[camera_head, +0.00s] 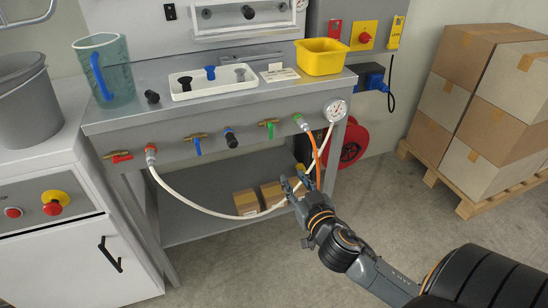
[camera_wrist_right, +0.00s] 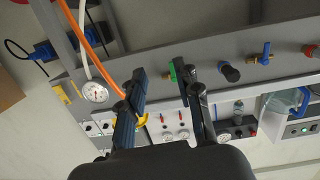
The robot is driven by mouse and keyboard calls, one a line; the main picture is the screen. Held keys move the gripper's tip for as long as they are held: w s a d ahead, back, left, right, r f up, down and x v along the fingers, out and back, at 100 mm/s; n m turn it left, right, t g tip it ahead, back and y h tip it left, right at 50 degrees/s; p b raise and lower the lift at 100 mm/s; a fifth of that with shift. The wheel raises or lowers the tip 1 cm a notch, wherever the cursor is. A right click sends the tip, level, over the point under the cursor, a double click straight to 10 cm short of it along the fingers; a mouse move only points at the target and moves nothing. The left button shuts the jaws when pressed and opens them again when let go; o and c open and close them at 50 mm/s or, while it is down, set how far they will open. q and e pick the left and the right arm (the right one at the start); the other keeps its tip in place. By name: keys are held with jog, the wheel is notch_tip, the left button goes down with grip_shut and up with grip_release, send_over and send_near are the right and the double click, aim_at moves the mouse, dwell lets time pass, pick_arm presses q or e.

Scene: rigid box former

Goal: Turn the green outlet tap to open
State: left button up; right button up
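The green outlet tap (camera_head: 268,123) is a small brass valve with a green handle on the front rail of the bench, right of the black knob. The exact angle of its handle is hard to tell. My right gripper (camera_head: 293,183) is open and empty, in front of the bench, below and to the right of the tap. In the right wrist view the two fingers (camera_wrist_right: 161,68) are spread apart. The green handle (camera_wrist_right: 172,72) shows beyond them, in the gap near the right finger, partly hidden. No contact is visible. My left gripper is not in view.
The rail also carries a red-handled tap (camera_head: 121,157), a blue-handled tap (camera_head: 196,146), a black knob (camera_head: 231,138) and a pressure gauge (camera_head: 335,110). An orange hose (camera_head: 315,155) and a white hose (camera_head: 200,208) hang near my right gripper. Boxes (camera_head: 490,90) stand right.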

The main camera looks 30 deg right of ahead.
notch_tip(320, 180, up, 4)
jog(key=t, duration=0.1)
jog(key=b, duration=0.1)
send_near(271, 136)
jog(key=x, duration=0.6)
jog(key=shift+w+d, duration=0.2)
jog(key=shift+w+d+m, duration=0.2)
jog(key=shift+w+m, duration=0.1)
jog(key=shift+w, duration=0.45)
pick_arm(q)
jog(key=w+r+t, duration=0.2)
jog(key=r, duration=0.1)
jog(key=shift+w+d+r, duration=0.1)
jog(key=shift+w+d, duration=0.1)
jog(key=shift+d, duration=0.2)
pick_arm(e)
grip_shut()
